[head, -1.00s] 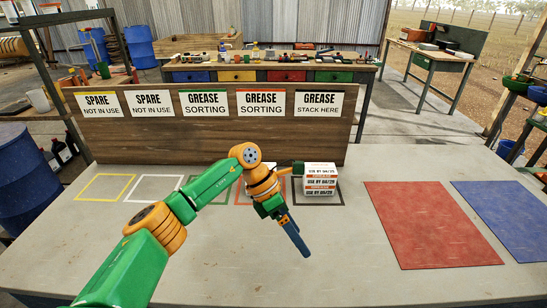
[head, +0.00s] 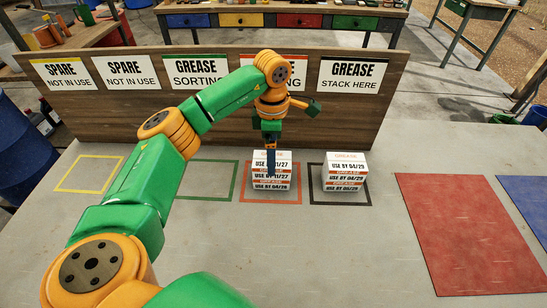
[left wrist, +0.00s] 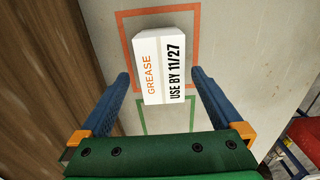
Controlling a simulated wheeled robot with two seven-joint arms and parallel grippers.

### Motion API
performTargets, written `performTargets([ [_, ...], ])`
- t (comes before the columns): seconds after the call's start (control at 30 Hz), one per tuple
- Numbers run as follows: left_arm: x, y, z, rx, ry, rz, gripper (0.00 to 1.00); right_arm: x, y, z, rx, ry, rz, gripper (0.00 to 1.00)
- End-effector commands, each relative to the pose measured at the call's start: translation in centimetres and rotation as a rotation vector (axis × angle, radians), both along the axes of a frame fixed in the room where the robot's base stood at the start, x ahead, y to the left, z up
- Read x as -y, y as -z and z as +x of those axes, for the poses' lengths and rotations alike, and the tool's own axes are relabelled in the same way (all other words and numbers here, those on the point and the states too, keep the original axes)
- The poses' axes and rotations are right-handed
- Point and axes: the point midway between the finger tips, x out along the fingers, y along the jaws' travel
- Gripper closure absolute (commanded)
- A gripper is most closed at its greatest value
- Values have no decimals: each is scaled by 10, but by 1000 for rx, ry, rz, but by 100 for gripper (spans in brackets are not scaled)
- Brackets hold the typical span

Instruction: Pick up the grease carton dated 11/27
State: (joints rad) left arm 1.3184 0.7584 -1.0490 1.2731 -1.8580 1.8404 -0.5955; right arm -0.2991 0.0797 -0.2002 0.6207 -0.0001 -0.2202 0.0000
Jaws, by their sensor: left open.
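A short stack of white grease cartons (head: 285,181) stands in the orange-outlined square. The top carton reads USE BY 11/27; the lowest label is too small to read surely. My left gripper (head: 271,165) points down over this stack, and a blue finger covers part of the label. In the left wrist view, the carton dated 11/27 (left wrist: 150,62) lies beyond and between the open fingers (left wrist: 160,80), with clear gaps on both sides. A second stack (head: 346,172), whose label looks like 04/29, stands in the black-outlined square. My right gripper is out of view.
A wooden board (head: 215,127) with spare and grease signs rises behind the squares. The green (head: 235,180) and yellow (head: 60,189) squares look empty. A red mat (head: 470,235) and a blue mat (head: 530,200) lie bare at right.

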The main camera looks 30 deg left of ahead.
Motion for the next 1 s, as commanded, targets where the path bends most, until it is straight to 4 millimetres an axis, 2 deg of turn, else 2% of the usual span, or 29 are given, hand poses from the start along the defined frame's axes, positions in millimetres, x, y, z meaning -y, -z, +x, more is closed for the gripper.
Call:
performTargets([
  [0.03, 1, 5, -3, -7, 1, -1, 0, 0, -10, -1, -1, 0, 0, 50],
  [0.1, 1, 20, -3, -6, -1, 0, 0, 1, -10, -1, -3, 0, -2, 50],
  [0.2, 1, 29, -2, -3, 0, -2, 0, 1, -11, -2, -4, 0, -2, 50],
  [0.37, 1, 31, -1, 0, 0, -2, 0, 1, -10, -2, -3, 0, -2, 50],
  [0.4, 1, 31, -1, 0, 0, -1, 3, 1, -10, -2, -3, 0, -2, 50],
  [0.7, 1, 31, -1, 0, 0, -2, 84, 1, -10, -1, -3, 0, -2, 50],
  [0.73, 1, 30, -1, 0, 0, -2, 86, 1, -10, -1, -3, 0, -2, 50],
  [1.0, 1, 27, -1, 1, 0, -2, 86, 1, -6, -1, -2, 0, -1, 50],
])
